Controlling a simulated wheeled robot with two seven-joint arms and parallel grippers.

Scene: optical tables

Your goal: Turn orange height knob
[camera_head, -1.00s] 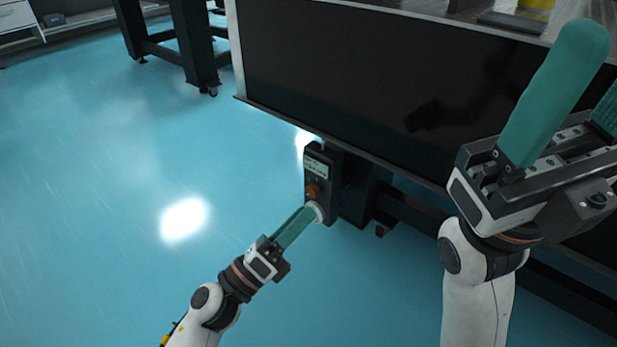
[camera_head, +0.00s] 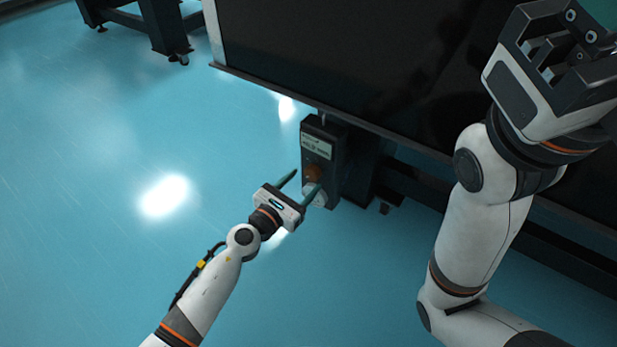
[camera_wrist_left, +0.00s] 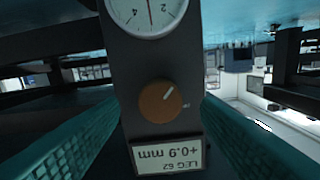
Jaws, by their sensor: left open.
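The orange height knob (camera_head: 313,172) is on the front of a dark control box (camera_head: 325,137) on the table's leg. In the left wrist view the knob (camera_wrist_left: 161,101) sits between a white dial (camera_wrist_left: 150,12) and a label (camera_wrist_left: 168,158) reading "LEG 62 +0.9 mm", upside down. A pale pointer line on the knob slants up and to the right. My left gripper (camera_head: 301,183) is open in front of the box, its teal fingers on either side of the knob and apart from it. My right gripper (camera_head: 570,50) is at the upper right, its fingertips out of the frame.
The dark optical table (camera_head: 370,60) overhangs the box, with its lower rail (camera_head: 440,190) running right. Another table's leg (camera_head: 163,25) stands at the upper left. The blue floor (camera_head: 90,180) to the left is clear.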

